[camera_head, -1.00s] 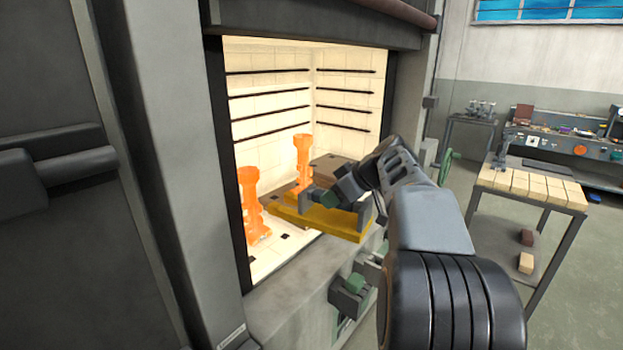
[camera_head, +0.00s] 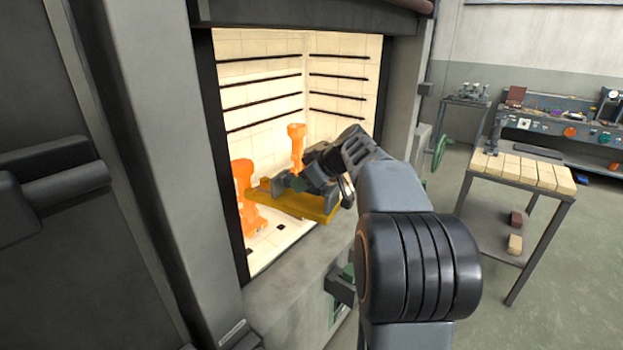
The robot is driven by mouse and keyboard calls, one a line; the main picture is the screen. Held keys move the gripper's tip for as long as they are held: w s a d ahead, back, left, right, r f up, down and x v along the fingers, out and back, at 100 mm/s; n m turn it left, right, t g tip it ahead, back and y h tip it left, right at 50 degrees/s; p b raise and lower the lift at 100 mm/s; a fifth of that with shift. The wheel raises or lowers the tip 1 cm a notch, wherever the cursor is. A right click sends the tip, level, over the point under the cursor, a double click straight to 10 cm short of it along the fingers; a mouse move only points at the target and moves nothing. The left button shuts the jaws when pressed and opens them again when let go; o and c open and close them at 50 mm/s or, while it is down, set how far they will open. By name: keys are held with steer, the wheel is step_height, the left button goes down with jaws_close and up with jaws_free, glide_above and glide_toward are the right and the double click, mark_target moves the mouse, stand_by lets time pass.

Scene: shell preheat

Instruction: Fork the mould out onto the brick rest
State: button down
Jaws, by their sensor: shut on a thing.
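Two glowing orange moulds stand upright in the lit furnace: a near-left one (camera_head: 245,196) and one farther back (camera_head: 297,148). My gripper (camera_head: 292,183) is at the furnace mouth, shut on a yellow fork-like piece (camera_head: 315,207) that lies low and flat across the opening. The grip itself is partly hidden by my wrist. The yellow piece's left end is close to the near mould in the picture; I cannot tell if they touch. The foot of the back mould is hidden behind my gripper. The brick rest (camera_head: 520,170), a table topped with pale bricks, stands at right.
The furnace (camera_head: 345,62) has pale brick walls with dark horizontal rods and a pale floor. Its frame and sill (camera_head: 290,300) border the opening closely. A green handwheel (camera_head: 439,155) is right of it. A cluttered bench (camera_head: 570,135) stands behind. Floor near the rest is open.

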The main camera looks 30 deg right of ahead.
steer(key=shift+w+a, duration=0.25)
steer(key=shift+w, duration=0.1)
steer(key=w+a, duration=0.4)
steer(key=w, duration=0.2)
steer(key=shift+w+a+p, duration=0.3)
steer(key=shift+w+p, duration=0.05)
steer(key=shift+r, duration=0.15)
stand_by(0.5)
step_height(320, 180, up, 7)
steer(key=p, duration=0.4)
stand_by(0.7)
stand_by(0.7)
steer(key=shift+r+p, duration=0.95)
steer(key=shift+r, duration=0.7)
